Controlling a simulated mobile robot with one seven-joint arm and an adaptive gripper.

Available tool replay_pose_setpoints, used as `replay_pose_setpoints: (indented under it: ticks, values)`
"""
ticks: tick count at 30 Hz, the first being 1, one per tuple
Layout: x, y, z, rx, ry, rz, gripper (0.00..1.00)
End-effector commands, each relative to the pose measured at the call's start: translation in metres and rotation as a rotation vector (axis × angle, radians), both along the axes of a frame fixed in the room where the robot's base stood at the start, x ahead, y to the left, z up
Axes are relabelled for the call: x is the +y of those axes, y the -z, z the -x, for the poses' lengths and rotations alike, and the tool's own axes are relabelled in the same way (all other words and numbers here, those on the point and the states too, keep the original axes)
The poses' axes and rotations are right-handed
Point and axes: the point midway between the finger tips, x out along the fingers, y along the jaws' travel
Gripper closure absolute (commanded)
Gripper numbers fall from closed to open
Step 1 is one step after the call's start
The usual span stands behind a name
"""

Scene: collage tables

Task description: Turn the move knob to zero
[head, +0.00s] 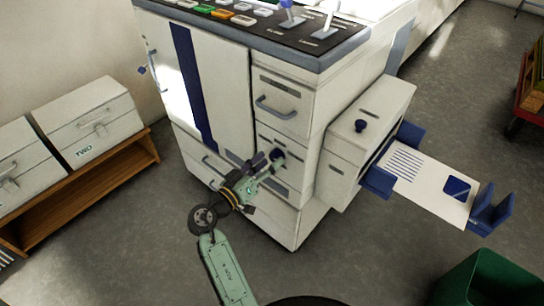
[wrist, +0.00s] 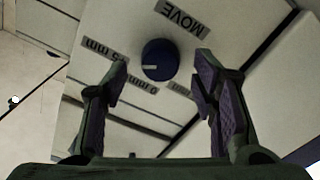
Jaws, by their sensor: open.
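The move knob (wrist: 159,59) is a round dark blue knob on a pale panel under a tag reading MOVE (wrist: 183,18). A small pale mark shows on its lower left side. Tags reading 5 mm (wrist: 103,48) and 0 mm (wrist: 140,85) lie to its left and below; another tag at its lower right is partly hidden. My gripper (wrist: 160,70) is open, with one finger on each side of the knob and a gap to both. The knob also shows in the head view (head: 277,155), on the machine's front just beyond my gripper (head: 272,167).
A paper sheet (head: 428,190) extends right on blue supports. A low wooden shelf with boxes (head: 90,122) stands left. A green bin (head: 485,280) stands lower right.

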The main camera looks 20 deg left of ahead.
Motion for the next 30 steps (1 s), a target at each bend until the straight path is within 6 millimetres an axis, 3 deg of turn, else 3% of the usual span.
replay_pose_setpoints:
  ticks: [6, 15, 30]
  values:
    - [-0.006, -0.001, -0.018, 0.0, -0.001, 0.0, 0.47]
    - [-0.007, 0.0, -0.02, 0.0, -0.002, 0.0, 0.47]
    - [-0.006, 0.0, -0.02, 0.0, -0.002, 0.0, 0.8]
